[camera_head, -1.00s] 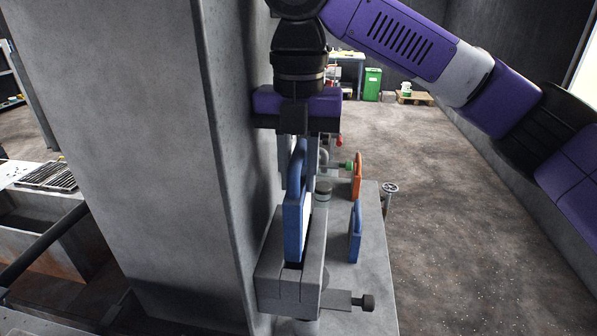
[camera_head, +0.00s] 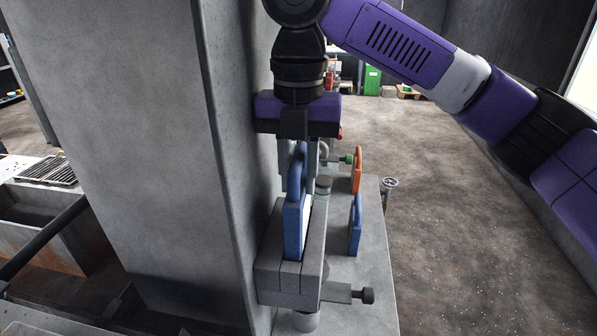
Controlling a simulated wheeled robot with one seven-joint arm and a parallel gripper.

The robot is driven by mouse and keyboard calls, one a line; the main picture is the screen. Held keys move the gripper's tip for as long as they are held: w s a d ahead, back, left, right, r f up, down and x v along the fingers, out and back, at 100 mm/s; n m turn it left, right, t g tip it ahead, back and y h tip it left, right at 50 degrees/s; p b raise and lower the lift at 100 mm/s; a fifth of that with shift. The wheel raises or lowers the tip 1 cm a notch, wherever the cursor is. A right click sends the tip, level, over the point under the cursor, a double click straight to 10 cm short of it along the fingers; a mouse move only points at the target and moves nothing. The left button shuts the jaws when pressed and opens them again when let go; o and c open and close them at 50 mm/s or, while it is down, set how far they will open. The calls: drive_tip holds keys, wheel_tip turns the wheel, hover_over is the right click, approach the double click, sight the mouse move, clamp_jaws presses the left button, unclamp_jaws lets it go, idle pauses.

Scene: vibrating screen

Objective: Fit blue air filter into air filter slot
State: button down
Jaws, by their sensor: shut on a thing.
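A blue air filter (camera_head: 292,225) with a pale inner face stands upright at the grey slotted holder (camera_head: 285,281), beside the big grey column. My gripper (camera_head: 298,165) points down from above and is shut on the filter's upper part. The filter's lower edge meets the slot opening between the holder's walls; how deep it sits inside is hidden. A second blue filter (camera_head: 355,225) stands on the grey bench to the right, apart from my gripper.
An orange filter (camera_head: 356,170) stands behind the second blue one. The grey bench (camera_head: 372,270) also bears pipe fittings and a valve wheel (camera_head: 390,183). A clamp knob (camera_head: 367,296) sticks out right of the holder. The grey column (camera_head: 130,150) closely bounds the left side.

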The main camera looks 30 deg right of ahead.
sight(299, 154)
drive_tip(key=shift+f+b, duration=0.7)
drive_tip(key=shift+f, duration=1.55)
drive_tip(key=c, duration=1.1)
unclamp_jaws()
drive_tip(key=shift+r, duration=0.1)
drive_tip(key=shift+r+b, duration=0.4)
drive_tip(key=shift+r, duration=3.4)
